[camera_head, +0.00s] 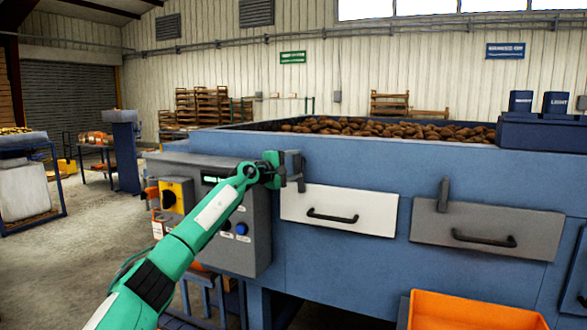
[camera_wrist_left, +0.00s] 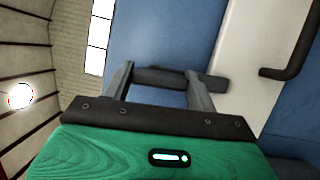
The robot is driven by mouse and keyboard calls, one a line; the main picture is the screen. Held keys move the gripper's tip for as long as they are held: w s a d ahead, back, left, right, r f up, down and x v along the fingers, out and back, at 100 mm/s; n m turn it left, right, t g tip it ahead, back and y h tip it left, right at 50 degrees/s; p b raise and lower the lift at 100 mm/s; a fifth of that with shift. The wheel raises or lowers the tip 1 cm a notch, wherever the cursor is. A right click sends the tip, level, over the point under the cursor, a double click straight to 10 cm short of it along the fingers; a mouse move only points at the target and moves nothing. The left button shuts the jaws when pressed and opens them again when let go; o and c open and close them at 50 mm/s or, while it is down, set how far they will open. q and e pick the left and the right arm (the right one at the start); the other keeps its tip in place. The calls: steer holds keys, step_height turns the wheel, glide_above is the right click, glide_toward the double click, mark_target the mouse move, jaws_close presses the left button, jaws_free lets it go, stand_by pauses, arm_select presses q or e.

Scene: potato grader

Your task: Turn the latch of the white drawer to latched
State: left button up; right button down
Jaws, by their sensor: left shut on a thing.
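The white drawer (camera_head: 340,208) is closed in the front of the blue machine, with a black bar handle (camera_head: 332,216). It also shows in the wrist view (camera_wrist_left: 237,62). Its dark grey latch (camera_head: 300,184) is at the drawer's upper left corner. My left gripper (camera_head: 285,170) is at this latch, coming from the left. In the left wrist view the fingers (camera_wrist_left: 162,78) are on either side of the latch bar (camera_wrist_left: 172,76) and shut on it. The fingers partly hide the latch, so its exact angle is hard to tell. My right gripper is not in view.
A grey drawer (camera_head: 487,230) with its own upright latch (camera_head: 443,194) is to the right. A grey control box (camera_head: 235,235) with a yellow switch panel is on the left. An orange bin (camera_head: 470,310) stands below. Potatoes (camera_head: 370,127) fill the top of the machine.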

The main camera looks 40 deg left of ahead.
arm_select(q)
steer(key=shift+d+f+m, duration=0.1)
steer(key=shift+m, duration=0.4)
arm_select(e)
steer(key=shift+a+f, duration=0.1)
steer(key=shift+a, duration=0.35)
arm_select(q)
steer(key=o, duration=1.4)
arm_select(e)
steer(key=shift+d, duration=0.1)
arm_select(q)
steer(key=shift+s+a+b, duration=0.35)
steer(key=shift+s+b, duration=0.45)
steer(key=shift+s, duration=1.45)
steer(key=shift+s+a+b, duration=0.4)
steer(key=shift+s+b, duration=0.45)
steer(key=shift+s, duration=1.45)
steer(key=shift+s+a+b, duration=0.35)
steer(key=shift+s+b, duration=0.45)
steer(key=shift+s, duration=1.45)
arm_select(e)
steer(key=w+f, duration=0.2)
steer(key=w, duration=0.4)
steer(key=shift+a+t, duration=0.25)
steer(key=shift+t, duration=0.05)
